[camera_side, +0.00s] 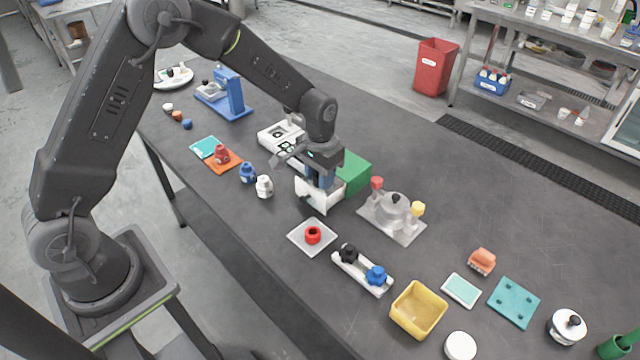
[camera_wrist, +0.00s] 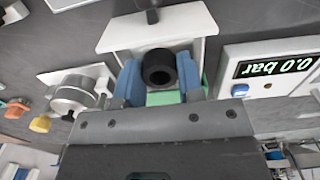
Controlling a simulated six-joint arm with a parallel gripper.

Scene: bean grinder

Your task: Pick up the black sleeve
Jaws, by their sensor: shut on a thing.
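The black sleeve (camera_wrist: 159,68) is a short dark ring with a round hole, seen in the wrist view between the two blue fingers of my gripper (camera_wrist: 160,76). The fingers are shut on its sides. A white holder (camera_wrist: 203,20) lies just beyond the sleeve; I cannot tell whether the sleeve touches it. In the side view my gripper (camera_side: 320,177) points down at the white holder (camera_side: 306,190), beside a green block (camera_side: 352,172). The sleeve is hidden there by the gripper and holder.
A white machine with a display (camera_wrist: 278,67) stands close beside the gripper. A grey fixture with red and yellow knobs (camera_side: 392,220) is to the right. A tray with a red ring (camera_side: 313,235) and a white rack with black and blue knobs (camera_side: 360,273) lie in front.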

